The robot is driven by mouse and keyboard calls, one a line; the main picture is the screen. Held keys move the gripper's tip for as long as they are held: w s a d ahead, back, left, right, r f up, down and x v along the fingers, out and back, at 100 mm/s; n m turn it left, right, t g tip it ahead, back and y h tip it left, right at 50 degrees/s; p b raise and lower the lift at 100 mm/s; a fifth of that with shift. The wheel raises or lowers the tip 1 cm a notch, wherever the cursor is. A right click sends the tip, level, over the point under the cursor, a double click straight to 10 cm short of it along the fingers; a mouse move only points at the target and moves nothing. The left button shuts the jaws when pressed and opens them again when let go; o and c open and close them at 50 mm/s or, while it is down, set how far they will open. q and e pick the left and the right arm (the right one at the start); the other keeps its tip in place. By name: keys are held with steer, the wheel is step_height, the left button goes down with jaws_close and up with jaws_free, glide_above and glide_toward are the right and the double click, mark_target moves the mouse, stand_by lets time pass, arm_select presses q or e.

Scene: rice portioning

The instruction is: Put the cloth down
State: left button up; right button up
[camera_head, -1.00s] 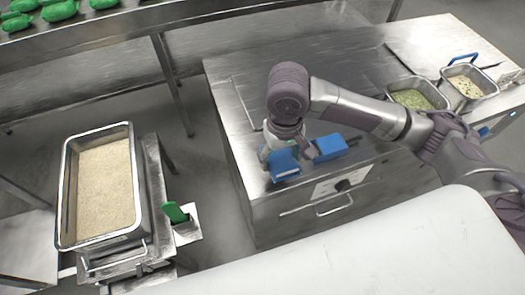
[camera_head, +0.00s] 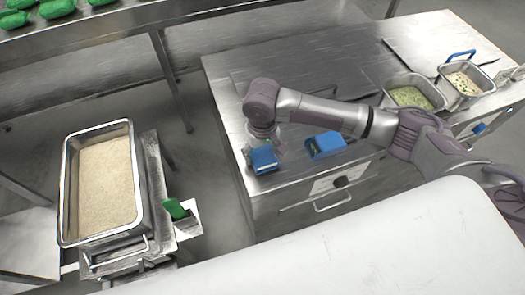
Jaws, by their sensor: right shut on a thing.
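My right gripper (camera_head: 262,145) points down over the left front part of the steel counter (camera_head: 290,65). It is shut on the blue cloth (camera_head: 265,160), which shows as a small folded blue piece below the wrist. The fingers are mostly hidden by my wrist and the cloth. I cannot tell whether the cloth touches the counter top. My left gripper is out of view.
A second blue, box-like item (camera_head: 325,146) lies on the counter right of the cloth. Pans of green food (camera_head: 410,97) and pale food (camera_head: 467,82) stand at the right. A rice tray (camera_head: 103,185) and green-handled tool (camera_head: 176,209) are at the left.

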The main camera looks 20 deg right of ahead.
mark_target(262, 155)
steer(key=shift+f, duration=0.1)
steer(key=o, duration=1)
step_height(262, 155, up, 12)
steer(key=shift+r+b, duration=0.15)
steer(key=shift+b, duration=0.6)
steer(key=shift+a, duration=0.1)
